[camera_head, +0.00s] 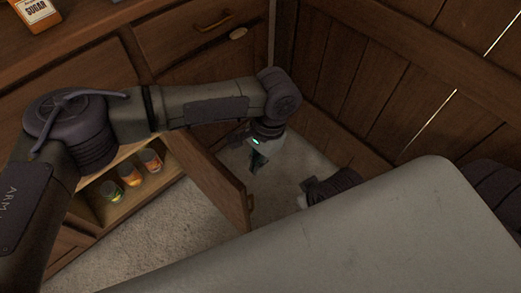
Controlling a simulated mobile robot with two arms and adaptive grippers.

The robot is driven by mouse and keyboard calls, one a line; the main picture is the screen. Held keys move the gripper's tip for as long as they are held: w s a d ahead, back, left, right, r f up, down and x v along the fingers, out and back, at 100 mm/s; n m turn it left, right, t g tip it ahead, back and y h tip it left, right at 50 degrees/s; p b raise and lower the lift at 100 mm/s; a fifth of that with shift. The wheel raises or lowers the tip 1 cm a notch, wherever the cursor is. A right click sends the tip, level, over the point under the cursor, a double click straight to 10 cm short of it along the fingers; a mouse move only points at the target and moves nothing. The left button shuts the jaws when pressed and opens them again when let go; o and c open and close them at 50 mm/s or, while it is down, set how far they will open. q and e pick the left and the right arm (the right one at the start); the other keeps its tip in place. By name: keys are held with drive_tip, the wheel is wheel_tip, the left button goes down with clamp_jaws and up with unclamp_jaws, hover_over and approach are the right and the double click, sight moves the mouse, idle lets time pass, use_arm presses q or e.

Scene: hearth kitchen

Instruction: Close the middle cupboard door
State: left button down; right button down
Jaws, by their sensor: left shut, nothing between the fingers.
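The brown wooden cupboard door (207,178) stands wide open, swung out from the cabinet front. Its small handle (250,203) shows at the free edge. The open cupboard (88,208) holds three small jars on its floor. My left arm reaches across in front of the cabinet. My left gripper (257,163) is shut and empty, pointing down to the right of the door, on its outer side. I see a gap between it and the door in the picture. What seems to be my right gripper (308,188) is partly hidden behind my pale body; its fingers are unclear.
A sugar package (37,13) stands on the counter. A plank wall (375,90) closes off the right. Grey floor (150,230) is clear before the cupboard.

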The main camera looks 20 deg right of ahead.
use_arm(q)
drive_tip(key=shift+s+a+f, duration=0.1)
drive_tip(key=shift+s+a, duration=0.15)
drive_tip(key=shift+a, duration=0.4)
drive_tip(key=shift+s+a, duration=0.25)
drive_tip(key=shift+a, duration=0.35)
drive_tip(key=shift+s+a+f, duration=0.1)
drive_tip(key=shift+s+a, duration=0.15)
drive_tip(key=shift+a, duration=0.4)
use_arm(e)
drive_tip(key=shift+f, duration=0.25)
use_arm(q)
drive_tip(key=shift+r, duration=0.1)
